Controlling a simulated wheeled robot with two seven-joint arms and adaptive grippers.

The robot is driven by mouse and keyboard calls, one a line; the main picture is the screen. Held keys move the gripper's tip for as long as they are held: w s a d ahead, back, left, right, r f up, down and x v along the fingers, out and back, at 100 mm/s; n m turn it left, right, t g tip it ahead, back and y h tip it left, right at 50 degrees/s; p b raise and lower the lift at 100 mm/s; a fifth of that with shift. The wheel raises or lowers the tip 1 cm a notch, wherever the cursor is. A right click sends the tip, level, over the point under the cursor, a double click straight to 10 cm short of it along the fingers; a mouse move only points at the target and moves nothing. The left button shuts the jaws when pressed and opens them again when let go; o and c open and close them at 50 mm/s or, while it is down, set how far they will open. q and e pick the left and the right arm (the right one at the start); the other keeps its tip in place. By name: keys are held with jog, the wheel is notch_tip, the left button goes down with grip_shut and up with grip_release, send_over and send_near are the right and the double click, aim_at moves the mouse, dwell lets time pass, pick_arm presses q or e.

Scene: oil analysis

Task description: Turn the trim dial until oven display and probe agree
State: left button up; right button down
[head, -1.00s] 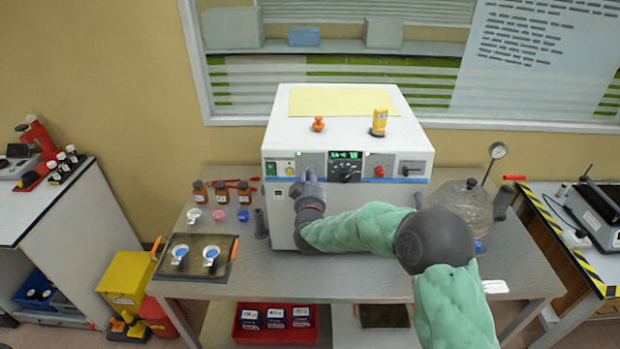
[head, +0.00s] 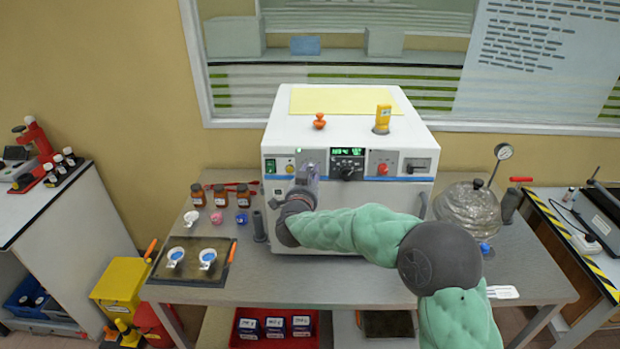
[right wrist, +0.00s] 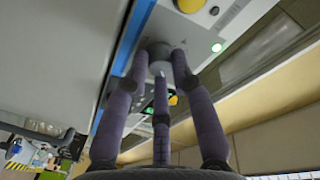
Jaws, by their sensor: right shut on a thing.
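The white oven (head: 345,225) stands on the grey bench. Its green-lit display (head: 347,152) is on the front panel, with digits too small to read. A yellow handheld device (head: 382,118), seemingly the probe readout, stands on the oven top; its reading is not legible. My right gripper (head: 309,168) is at the panel, left of the display. In the right wrist view its purple fingers close around a small grey knob (right wrist: 158,52), seemingly the trim dial. The head view hides this knob behind the fingers. My left gripper is out of view.
A black knob (head: 347,173) is right of my gripper, below the display, and a red knob (head: 382,169) is further right. Brown bottles (head: 221,195) and a dark tray (head: 233,252) stand on the bench at left. A glass dome (head: 468,210) is at right.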

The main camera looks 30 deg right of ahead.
jog(key=shift+a+f+m+g, duration=0.1)
jog(key=shift+m+g, duration=0.2)
jog(key=shift+m, duration=0.9)
jog(key=shift+b, duration=0.3)
jog(key=c, duration=1.1)
grip_release()
jog(key=shift+w, duration=0.1)
jog(key=shift+o, duration=0.2)
jog(key=v, duration=1.2)
